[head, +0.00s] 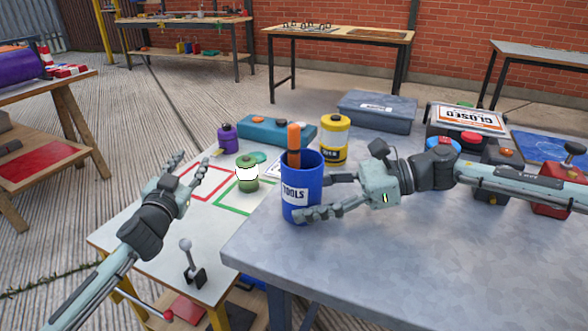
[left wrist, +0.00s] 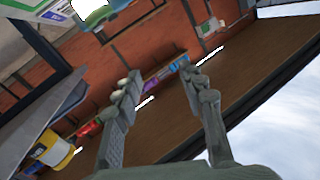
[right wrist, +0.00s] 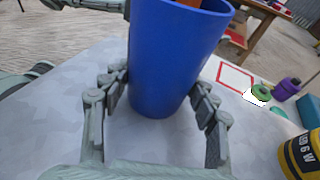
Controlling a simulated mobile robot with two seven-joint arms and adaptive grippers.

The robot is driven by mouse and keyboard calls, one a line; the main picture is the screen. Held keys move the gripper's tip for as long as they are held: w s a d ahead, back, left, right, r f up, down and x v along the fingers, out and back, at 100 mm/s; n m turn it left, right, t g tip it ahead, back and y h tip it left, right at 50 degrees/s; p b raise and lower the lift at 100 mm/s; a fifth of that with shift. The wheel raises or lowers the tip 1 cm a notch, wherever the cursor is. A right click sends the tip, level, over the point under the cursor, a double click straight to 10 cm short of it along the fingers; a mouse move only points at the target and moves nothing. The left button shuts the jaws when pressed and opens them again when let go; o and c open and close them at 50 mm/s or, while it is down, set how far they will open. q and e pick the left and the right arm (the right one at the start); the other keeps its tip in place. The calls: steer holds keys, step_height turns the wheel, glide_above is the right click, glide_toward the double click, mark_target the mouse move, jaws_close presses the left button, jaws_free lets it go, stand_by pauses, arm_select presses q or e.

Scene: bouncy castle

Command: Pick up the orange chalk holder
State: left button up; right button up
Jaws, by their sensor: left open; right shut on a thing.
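The orange chalk holder (head: 294,137) appears to be the orange stick rising out of a blue cup labelled TOOLS (head: 296,194). Its lower part is hidden inside the cup. A bit of orange shows at the cup's mouth in the right wrist view (right wrist: 188,3). My right gripper (head: 318,196) is shut on the blue cup, with a finger on either side of it in the right wrist view (right wrist: 162,92). The cup is upright over the grey table. My left gripper (head: 190,166) is open and empty, left of the cup; its spread fingers show in the left wrist view (left wrist: 160,75).
A yellow canister (head: 336,143), a teal box (head: 268,130) and a grey-blue case (head: 377,111) stand behind the cup. Green (head: 246,172) and purple (head: 228,139) containers are on the lower white table (head: 165,226). The grey table's front (head: 400,265) is clear.

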arm_select(q)
steer(key=s+d+r+m+g+h, duration=0.1)
steer(key=d+r+m+g+h, duration=0.3)
steer(key=d+r+m+h, duration=0.8)
steer(key=s+d+r+m+g+h, duration=0.3)
steer(key=d+r+h, duration=0.55)
steer(key=d, duration=0.85)
steer(key=s+d+r+m+g+y, duration=0.1)
steer(key=s+d+m+g+y, duration=0.85)
steer(key=g, duration=0.45)
step_height(320, 180, up, 4)
steer(key=r+n+t+y, duration=0.1)
steer(key=n+t+y, duration=0.2)
steer(key=n+y, duration=0.55)
glide_above(294, 125)
steer(key=m+y, duration=0.3)
steer(key=shift+s+d+f, duration=0.1)
steer(key=shift+s+f, duration=0.1)
steer(key=shift+f, duration=0.05)
steer(key=f, duration=0.5)
steer(key=shift+a, duration=0.2)
steer(key=shift+w+d+f, duration=0.1)
steer(key=shift+f, duration=1.55)
steer(key=shift+w+f, duration=0.1)
steer(key=shift+f, duration=1.5)
jaws_close()
